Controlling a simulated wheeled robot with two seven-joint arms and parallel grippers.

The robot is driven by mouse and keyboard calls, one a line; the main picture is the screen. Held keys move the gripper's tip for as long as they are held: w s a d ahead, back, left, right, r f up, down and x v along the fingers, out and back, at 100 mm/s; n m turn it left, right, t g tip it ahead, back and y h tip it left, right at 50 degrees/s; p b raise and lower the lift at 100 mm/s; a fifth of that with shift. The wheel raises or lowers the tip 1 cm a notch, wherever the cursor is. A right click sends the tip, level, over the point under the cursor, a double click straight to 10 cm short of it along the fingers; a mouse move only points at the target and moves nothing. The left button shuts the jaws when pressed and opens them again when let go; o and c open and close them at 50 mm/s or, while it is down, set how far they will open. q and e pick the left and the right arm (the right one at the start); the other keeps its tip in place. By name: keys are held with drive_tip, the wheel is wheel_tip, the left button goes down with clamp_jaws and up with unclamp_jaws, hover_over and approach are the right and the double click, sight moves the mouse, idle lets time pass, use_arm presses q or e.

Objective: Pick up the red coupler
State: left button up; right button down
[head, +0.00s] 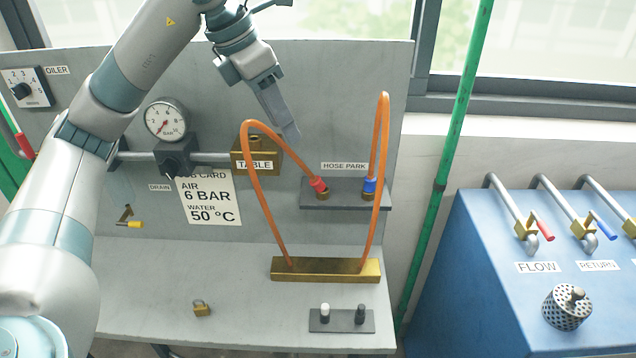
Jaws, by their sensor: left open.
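The red coupler (319,185) is on the end of an orange hose (262,205). It sits tilted at the left side of the dark shelf (345,201) under the "HOSE PARK" label. A blue coupler (370,186) on a second orange hose (384,140) stands at the shelf's right side. Both hoses run down to a brass block (325,270) on the bench. My left gripper (291,134) is open and empty, pointing down, above and to the left of the red coupler and apart from it. My right gripper is not in view.
A pressure gauge (166,120), a brass "TABLE" block (256,157) and an instruction card (209,200) are on the panel at left. A blue cabinet (480,290) stands at right.

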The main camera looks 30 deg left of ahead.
use_arm(q)
drive_tip(key=f, duration=0.1)
drive_tip(key=p, duration=0.4)
approach(311, 173)
drive_tip(key=s+d+x, duration=0.1)
drive_tip(key=x, duration=0.5)
drive_tip(key=shift+w+a+f, duration=0.25)
drive_tip(key=shift+w, duration=0.05)
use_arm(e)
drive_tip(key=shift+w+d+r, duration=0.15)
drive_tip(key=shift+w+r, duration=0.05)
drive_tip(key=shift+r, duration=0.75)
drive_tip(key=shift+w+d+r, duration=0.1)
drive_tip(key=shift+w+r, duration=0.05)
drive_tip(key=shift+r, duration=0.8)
use_arm(q)
drive_tip(key=shift+w+f+p, duration=0.45)
drive_tip(key=shift+f+p, duration=0.2)
drive_tip(key=shift+p, duration=0.1)
drive_tip(key=p+x, duration=0.1)
drive_tip(key=x, duration=0.2)
drive_tip(key=shift+a, duration=0.1)
drive_tip(key=shift+w+f+p, duration=0.15)
drive_tip(key=shift+f+p, duration=0.15)
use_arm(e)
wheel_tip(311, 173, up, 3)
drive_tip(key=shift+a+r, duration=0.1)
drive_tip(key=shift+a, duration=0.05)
